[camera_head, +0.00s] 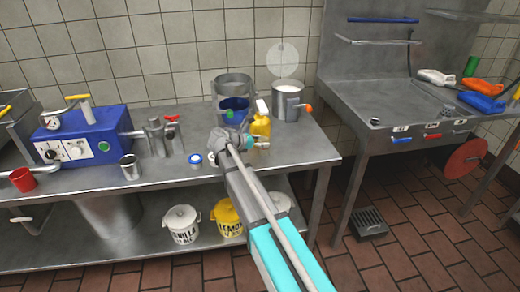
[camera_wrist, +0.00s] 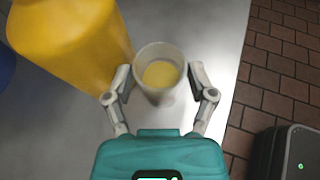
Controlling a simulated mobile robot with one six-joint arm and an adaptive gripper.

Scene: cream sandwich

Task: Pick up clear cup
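The clear cup (camera_wrist: 160,78) stands upright on the metal table in the wrist view and holds some yellow stuff. I cannot make it out in the head view, where my arm covers that part of the table. My gripper (camera_wrist: 161,78) is open, with one finger on each side of the cup. The fingertips are close to the cup wall, with what look like narrow gaps. In the head view my gripper (camera_head: 232,140) is low over the table's front part, left of a yellow bottle.
The yellow bottle (camera_wrist: 75,40) stands close to the cup's left in the wrist view; it also shows in the head view (camera_head: 261,127). Behind are a large clear container (camera_head: 234,88) and a metal pot (camera_head: 286,100). The table edge is near, right of the cup in the wrist view.

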